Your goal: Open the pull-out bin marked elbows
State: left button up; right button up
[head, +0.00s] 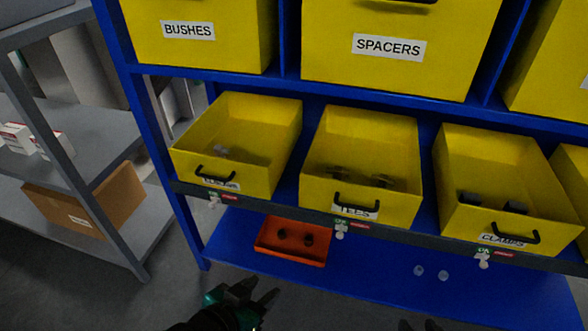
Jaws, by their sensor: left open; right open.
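The lower row of the blue rack holds yellow open-topped bins with black handles. The left one (225,165) has a label (221,184) mostly covered by its handle (215,174); I cannot read it for sure, though it may be ELBOWS. A few small dark parts lie inside it. The middle bin (318,190) is marked TEES, and the one to its right (470,215) seems to be marked CLAMPS. My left gripper (262,294) is open and empty, low in the picture below the bins. My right gripper (420,325) shows only its fingertips at the bottom edge, open.
Bins marked BUSHES (200,50) and SPACERS (390,65) sit on the upper shelf. An orange tray (290,257) with dark round parts lies on the bottom blue shelf. A grey shelf with a cardboard box (65,210) stands left. Grey floor is free in front.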

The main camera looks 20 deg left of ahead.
aim_at(261, 134)
jog(key=u, duration=0.95)
jog(key=i+j+u, duration=0.5)
jog(key=j+u, duration=0.2)
